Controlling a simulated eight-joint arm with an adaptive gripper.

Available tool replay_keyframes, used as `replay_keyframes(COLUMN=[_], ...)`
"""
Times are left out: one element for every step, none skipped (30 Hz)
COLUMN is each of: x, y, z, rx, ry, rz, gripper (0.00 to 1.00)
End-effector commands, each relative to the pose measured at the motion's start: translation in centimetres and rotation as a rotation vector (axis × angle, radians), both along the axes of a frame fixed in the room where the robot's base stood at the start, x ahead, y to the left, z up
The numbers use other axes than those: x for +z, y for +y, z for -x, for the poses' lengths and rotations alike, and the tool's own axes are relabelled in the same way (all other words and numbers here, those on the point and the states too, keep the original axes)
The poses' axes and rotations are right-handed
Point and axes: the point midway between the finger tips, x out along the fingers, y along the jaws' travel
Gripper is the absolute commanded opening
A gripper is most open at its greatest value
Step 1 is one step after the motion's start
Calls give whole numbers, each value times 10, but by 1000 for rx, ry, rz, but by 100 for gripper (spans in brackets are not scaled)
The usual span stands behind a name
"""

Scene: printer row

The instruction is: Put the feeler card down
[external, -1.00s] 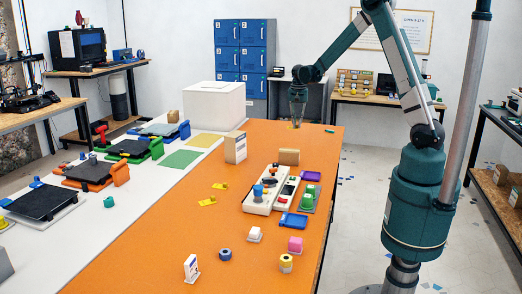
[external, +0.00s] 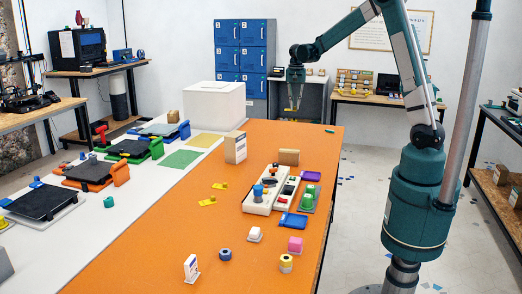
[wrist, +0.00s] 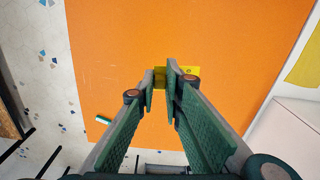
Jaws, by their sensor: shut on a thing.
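My gripper (external: 295,92) is shut on a flat yellow piece, the feeler card (external: 291,109), above the far end of the orange table. The wrist view shows the yellow card (wrist: 191,72) between and beyond my fingertips (wrist: 162,78), with a small dark mark on it. The fingers hide part of the card. It looks clear of the orange surface below.
The orange table top (external: 150,262) is bare around the spot below my gripper, apart from a small teal piece (external: 329,131). A white box (external: 214,106), an upright carton (external: 235,148) and a brown block (external: 289,157) stand nearby. Two other yellow pieces (external: 207,201) lie farther forward.

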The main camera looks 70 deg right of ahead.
Motion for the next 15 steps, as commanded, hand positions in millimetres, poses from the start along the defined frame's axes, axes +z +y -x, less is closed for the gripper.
replay_keyframes(x=[0,0,0,0,0,0,0,-1,-1,-1,-1,-1,-1,-1,-1], y=[8,12,18,23,28,35,41,47,56,62,69,78,85,93,102], z=[-7,-11,-15,-19,-23,-29,-33,-38,-44,-49,-54,-60,-64,-69,-75], rx=[15,22,32,40,50,61,72,82,97,108,120,135,146,158,173], ry=[0,0,0,0,0,0,0,0,0,0,0,0,0,0,0], rz=[0,0,0,0,0,0,0,0,0,0,0,0,0,0,0], gripper=[5,5,5,5,5,5,5,5,5,5,5,5,5,5,5])
